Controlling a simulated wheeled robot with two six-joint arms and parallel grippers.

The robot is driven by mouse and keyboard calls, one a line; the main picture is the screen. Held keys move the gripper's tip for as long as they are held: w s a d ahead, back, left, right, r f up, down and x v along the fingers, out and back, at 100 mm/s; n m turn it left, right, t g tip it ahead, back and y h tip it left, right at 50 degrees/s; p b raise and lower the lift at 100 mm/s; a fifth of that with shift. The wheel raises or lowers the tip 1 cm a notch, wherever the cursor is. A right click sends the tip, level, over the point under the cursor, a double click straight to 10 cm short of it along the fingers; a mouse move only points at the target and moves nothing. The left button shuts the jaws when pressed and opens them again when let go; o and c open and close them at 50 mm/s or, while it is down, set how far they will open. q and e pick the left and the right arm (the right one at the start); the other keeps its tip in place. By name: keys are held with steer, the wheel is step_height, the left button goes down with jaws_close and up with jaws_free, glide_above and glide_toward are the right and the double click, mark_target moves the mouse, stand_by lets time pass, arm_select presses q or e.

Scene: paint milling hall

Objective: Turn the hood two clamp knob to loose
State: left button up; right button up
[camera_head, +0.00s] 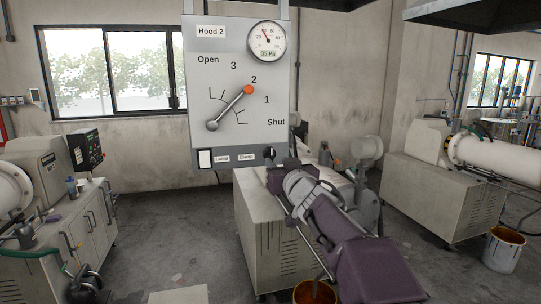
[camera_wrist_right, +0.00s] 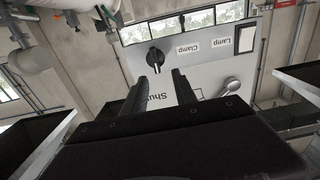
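The Hood 2 panel (camera_head: 215,140) is a grey board in the middle of the head view. Its clamp knob (camera_head: 269,152) is small and black, at the lower right beside the "Clamp" label (camera_head: 247,156). In the right wrist view the panel appears upside down, with the black knob (camera_wrist_right: 155,57) left of the "Clamp" label. My right gripper (camera_wrist_right: 166,76) is open and empty, its two dark fingers apart and pointing toward the panel close to the knob. Contact cannot be told. In the head view my right gripper (camera_head: 274,168) is just below the knob. My left gripper is not in view.
A cabinet (camera_head: 270,240) stands behind my right arm. Milling machines stand left and right. Grey floor is open at the left centre.

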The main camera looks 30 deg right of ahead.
mark_target(272, 155)
steer(key=x, duration=0.3)
steer(key=d+x, duration=0.1)
steer(key=x, duration=0.3)
steer(key=shift+s+d+f, duration=0.1)
steer(key=shift+f, duration=0.1)
steer(key=shift+w+p, duration=0.3)
steer(key=shift+w, duration=0.05)
steer(key=shift+w+a, duration=0.15)
steer(key=shift+a, duration=0.1)
steer(key=shift+d, duration=0.1)
jaws_close()
